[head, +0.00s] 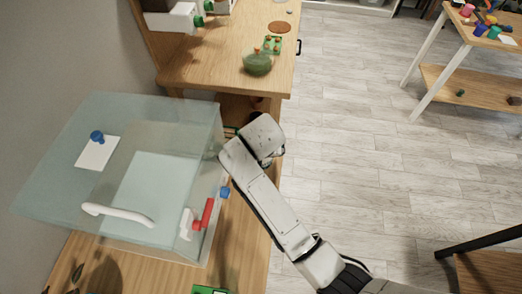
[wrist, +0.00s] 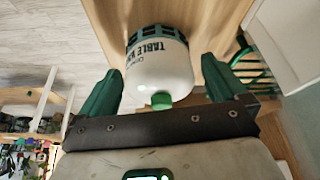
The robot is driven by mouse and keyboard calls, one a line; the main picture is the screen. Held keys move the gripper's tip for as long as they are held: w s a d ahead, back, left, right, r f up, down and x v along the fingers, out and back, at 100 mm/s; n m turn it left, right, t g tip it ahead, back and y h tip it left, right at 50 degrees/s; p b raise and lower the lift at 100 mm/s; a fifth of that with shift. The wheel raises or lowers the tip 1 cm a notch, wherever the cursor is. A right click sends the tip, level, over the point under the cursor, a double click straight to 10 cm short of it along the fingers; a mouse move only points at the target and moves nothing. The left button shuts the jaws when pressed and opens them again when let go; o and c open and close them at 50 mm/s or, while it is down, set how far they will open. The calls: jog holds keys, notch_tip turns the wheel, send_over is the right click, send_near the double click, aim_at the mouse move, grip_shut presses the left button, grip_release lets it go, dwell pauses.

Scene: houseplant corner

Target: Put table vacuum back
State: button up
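The table vacuum (wrist: 160,72) is a white rounded body with dark green bands, lettering and a green nub. In the wrist view it stands on a light wooden surface, between the two green fingers of my gripper (wrist: 163,66). The fingers are spread, and a gap shows on each side of the vacuum; I see no contact. In the head view my arm reaches to the wooden bench beside the glass case, and my fingers and this vacuum are hidden there.
A clear glass case (head: 170,115) with a white handle (head: 118,213) stands left of my arm. Red (head: 207,213) and blue (head: 225,192) pieces are by its near right edge. A green bowl (head: 257,63) sits on the far wooden counter (head: 205,68).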

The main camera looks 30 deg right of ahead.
jog(key=shift+r, duration=0.1)
jog(key=v, duration=1.2)
jog(key=shift+b, duration=0.3)
jog(key=s+d+f+n+g, duration=0.1)
jog(key=s+d+f, duration=0.2)
jog(key=s, duration=0.5)
jog(key=s+d+f+n+g+y, duration=0.1)
jog(key=s+d+f, duration=0.2)
jog(key=s, duration=0.6)
jog(key=s+d+f+n+g, duration=0.1)
jog(key=s+d+f+n, duration=0.1)
jog(key=s+f, duration=0.5)
jog(key=shift+s+d+y, duration=0.3)
jog(key=shift+s+d, duration=0.45)
jog(key=shift+d, duration=0.05)
jog(key=shift+c, duration=0.3)
